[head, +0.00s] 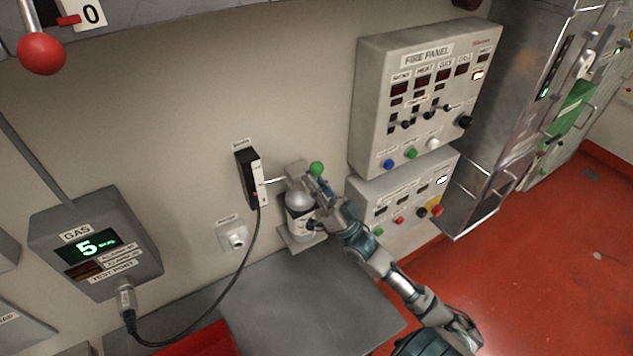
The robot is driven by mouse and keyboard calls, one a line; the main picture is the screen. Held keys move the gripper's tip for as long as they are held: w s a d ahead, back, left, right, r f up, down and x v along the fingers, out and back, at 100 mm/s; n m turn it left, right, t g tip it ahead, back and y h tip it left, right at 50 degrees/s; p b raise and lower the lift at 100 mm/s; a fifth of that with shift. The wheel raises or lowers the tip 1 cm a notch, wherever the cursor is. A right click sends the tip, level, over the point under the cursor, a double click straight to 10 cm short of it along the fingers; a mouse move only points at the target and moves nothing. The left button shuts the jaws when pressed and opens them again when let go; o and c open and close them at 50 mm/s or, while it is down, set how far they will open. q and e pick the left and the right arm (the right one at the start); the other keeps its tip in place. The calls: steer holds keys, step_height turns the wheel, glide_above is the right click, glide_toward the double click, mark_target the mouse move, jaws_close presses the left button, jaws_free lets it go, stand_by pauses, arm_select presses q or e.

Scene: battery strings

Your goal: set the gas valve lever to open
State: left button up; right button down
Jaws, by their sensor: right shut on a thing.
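A small gas bottle (298,222) with a white label stands upright on a light base against the wall. A grey valve head sits on its top, and a lever with a green ball end (317,169) shows at its right. My right gripper (313,185) is at this lever, just below the green ball, and is shut on it. The fingers cover most of the lever, so its exact angle is hard to tell. My right arm comes in from the lower right. My left gripper is not in view.
The FIRE PANEL (425,90) stands close right of the bottle. The grey bench top (310,305) is mostly clear.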

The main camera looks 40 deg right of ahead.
steer(key=shift+w+a+f+n+g+y, duration=0.1)
steer(key=shift+a+f+n+g+y, duration=0.15)
steer(key=shift+n+g+y, duration=0.45)
steer(key=shift+w+a+f+n+g+y, duration=0.1)
steer(key=shift+f+n+g+y, duration=0.25)
steer(key=shift+n+g+y, duration=0.35)
steer(key=shift+n, duration=0.4)
steer(key=c, duration=1.2)
jaws_free()
steer(key=shift+s+d+r, duration=0.15)
steer(key=shift+s+d, duration=0.1)
steer(key=v, duration=1.2)
steer(key=shift+w+f, duration=0.15)
steer(key=shift+f, duration=0.1)
